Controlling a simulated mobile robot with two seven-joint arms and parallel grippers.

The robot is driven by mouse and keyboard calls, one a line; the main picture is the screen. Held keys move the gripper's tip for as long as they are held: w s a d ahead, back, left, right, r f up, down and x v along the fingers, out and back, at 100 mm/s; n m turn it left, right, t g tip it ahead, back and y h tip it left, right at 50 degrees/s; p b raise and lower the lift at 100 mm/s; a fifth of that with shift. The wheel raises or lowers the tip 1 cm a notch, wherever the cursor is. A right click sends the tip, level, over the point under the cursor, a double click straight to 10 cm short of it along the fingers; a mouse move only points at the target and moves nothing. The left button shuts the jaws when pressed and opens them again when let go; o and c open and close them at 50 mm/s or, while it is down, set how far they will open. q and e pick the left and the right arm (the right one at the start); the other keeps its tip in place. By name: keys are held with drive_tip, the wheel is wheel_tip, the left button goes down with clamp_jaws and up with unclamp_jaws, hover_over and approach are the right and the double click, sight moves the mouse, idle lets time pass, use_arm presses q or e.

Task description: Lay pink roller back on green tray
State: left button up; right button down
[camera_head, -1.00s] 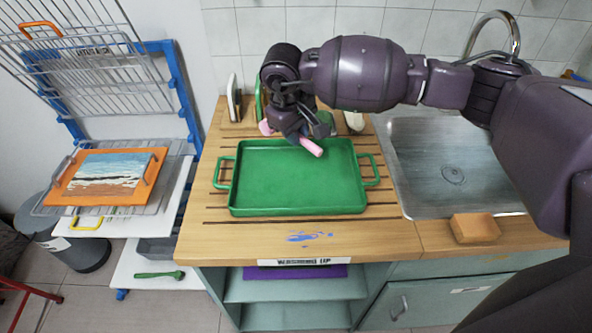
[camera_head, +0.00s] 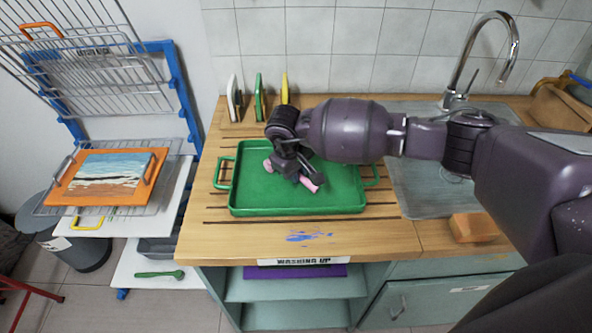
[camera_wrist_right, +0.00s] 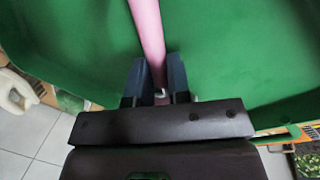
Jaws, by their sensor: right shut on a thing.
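The green tray (camera_head: 262,200) lies on the wooden counter, left of the sink. The pink roller (camera_head: 309,186) is over the tray's middle, partly hidden by my right gripper (camera_head: 300,175). In the right wrist view the pink roller (camera_wrist_right: 149,35) runs between the two fingers of my right gripper (camera_wrist_right: 157,80), which is shut on it. The green tray (camera_wrist_right: 230,50) fills the background there. I cannot tell whether the roller touches the tray floor. My left gripper is not in view.
A sink (camera_head: 425,185) with a tap (camera_head: 490,50) is at the right. A sponge-like block (camera_head: 474,227) sits on the counter's front right. Upright boards (camera_head: 258,97) stand at the back. A rack at left holds an orange-framed painting (camera_head: 105,176).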

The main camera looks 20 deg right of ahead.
drive_tip(key=shift+f, duration=0.15)
drive_tip(key=c, duration=1.1)
unclamp_jaws()
drive_tip(key=shift+r, duration=0.25)
drive_tip(key=r, duration=0.4)
drive_tip(key=a+r, duration=0.1)
drive_tip(key=r, duration=0.2)
drive_tip(key=s+a+r, duration=0.1)
drive_tip(key=r, duration=0.3)
drive_tip(key=shift+r+b, duration=0.35)
drive_tip(key=shift+b, duration=0.05)
